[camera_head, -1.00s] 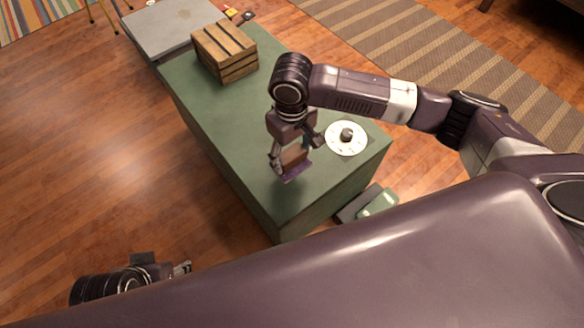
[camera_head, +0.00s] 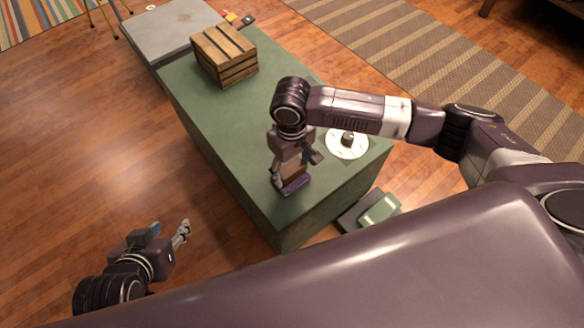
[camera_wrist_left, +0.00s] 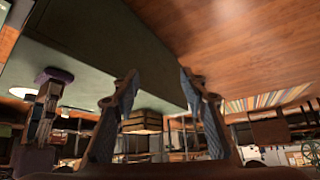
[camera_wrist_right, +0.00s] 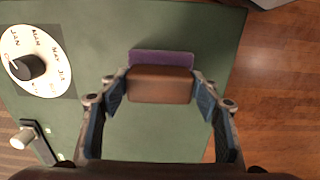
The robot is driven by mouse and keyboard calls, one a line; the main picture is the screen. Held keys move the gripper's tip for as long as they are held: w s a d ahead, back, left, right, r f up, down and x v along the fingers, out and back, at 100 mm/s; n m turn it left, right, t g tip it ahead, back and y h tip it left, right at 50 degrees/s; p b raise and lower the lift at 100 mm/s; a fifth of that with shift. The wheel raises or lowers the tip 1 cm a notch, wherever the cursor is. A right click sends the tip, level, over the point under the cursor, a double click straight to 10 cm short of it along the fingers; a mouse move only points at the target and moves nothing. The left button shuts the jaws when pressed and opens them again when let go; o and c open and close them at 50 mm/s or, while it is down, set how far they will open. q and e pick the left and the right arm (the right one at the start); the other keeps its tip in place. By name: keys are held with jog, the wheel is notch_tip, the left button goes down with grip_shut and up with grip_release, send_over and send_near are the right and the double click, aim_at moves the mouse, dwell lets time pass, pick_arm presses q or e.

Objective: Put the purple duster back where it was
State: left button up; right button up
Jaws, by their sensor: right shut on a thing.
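The purple duster is a brown block with a purple pad; it shows below my right gripper in the head view (camera_head: 295,184) and in the right wrist view (camera_wrist_right: 160,85). My right gripper (camera_head: 291,171) is shut on the brown block, one finger at each end. The purple pad faces down, at or just above the green tabletop (camera_head: 235,130); I cannot tell whether it touches. My left gripper (camera_head: 183,232) is empty, off the table's near left side. Its fingers stand apart in the left wrist view (camera_wrist_left: 160,80).
A white month dial with a dark knob (camera_head: 347,145) lies on the table right of the duster. A wooden crate (camera_head: 224,55) stands at the far end, beside a grey surface (camera_head: 170,30). A green object (camera_head: 380,208) lies low beyond the table's near right edge.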

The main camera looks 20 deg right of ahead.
aim_at(292, 169)
pick_arm(q)
jog(key=shift+s+f, duration=0.1)
jog(key=shift+s, duration=0.1)
pick_arm(e)
jog(key=o, duration=1.1)
jog(key=shift+f, duration=0.1)
pick_arm(q)
jog(key=shift+s+a+f, duration=0.1)
pick_arm(e)
jog(key=shift+r, duration=0.3)
notch_tip(292, 169, up, 5)
jog(key=shift+r+p, duration=0.1)
jog(key=shift+p, duration=1.05)
notch_tip(292, 169, up, 4)
jog(key=shift+r+p, duration=0.1)
jog(key=shift+p, duration=0.7)
pick_arm(q)
jog(key=s+a+f+g+y, duration=0.1)
jog(key=s+a+f+g, duration=0.1)
jog(key=s+f+g, duration=0.2)
jog(key=shift+s+a, duration=0.15)
jog(key=shift+s, duration=1.5)
pick_arm(e)
jog(key=shift+r, duration=1.15)
